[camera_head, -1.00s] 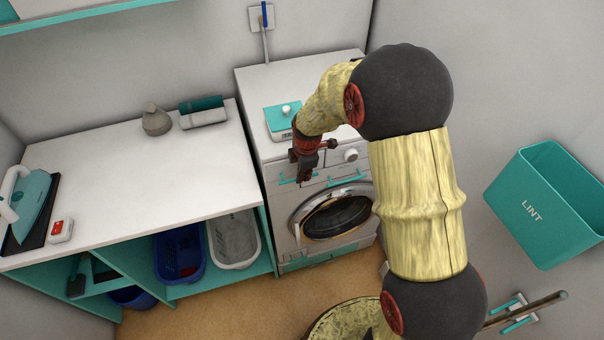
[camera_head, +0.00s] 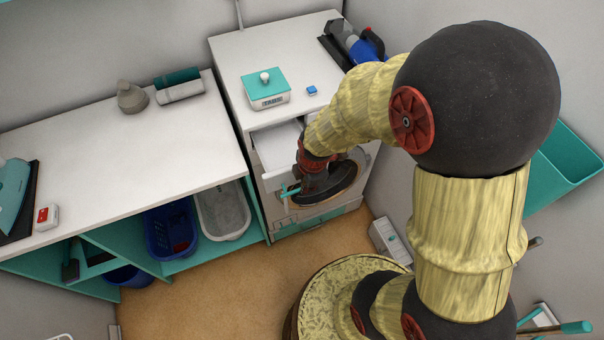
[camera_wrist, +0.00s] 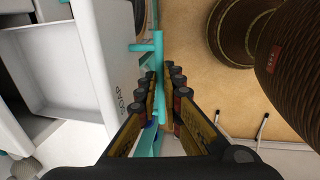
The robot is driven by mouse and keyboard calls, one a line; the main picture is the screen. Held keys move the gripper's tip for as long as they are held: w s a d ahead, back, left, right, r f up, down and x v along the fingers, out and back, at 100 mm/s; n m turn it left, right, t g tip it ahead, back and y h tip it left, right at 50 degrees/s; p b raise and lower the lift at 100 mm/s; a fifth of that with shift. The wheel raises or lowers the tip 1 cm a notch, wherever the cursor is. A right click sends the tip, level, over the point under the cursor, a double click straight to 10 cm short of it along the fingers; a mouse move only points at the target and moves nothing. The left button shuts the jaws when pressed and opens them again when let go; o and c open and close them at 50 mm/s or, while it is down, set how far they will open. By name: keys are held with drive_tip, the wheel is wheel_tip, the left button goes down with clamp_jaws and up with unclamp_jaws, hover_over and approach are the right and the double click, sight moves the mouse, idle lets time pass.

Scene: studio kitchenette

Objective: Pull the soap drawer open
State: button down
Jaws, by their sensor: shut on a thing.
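The soap drawer (camera_head: 280,147) sticks out of the front of the white washing machine (camera_head: 228,55), with its empty-looking white tray showing. In the wrist view the drawer front (camera_wrist: 110,45) carries the word SOAP, and its open tray (camera_wrist: 62,72) lies to the left. The teal handle (camera_wrist: 158,62) runs between the two fingers of my gripper (camera_wrist: 163,80). In the head view my gripper (camera_head: 294,191) is shut on the handle in front of the machine door, and my arm hides part of the drawer front.
The counter (camera_head: 150,140) stands left, with baskets below. A white power strip (camera_head: 390,243) lies on the floor at right. Open floor (camera_head: 220,290) lies in front.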

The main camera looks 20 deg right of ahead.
idle(0.3)
drive_tip(key=c, duration=2)
unclamp_jaws()
drive_tip(key=shift+o, duration=0.4)
drive_tip(key=shift+s, duration=0.1)
wheel_tip(320, 180, up, 12)
drive_tip(key=s, duration=0.2)
drive_tip(key=shift+s, duration=0.15)
drive_tip(key=shift+f, duration=0.15)
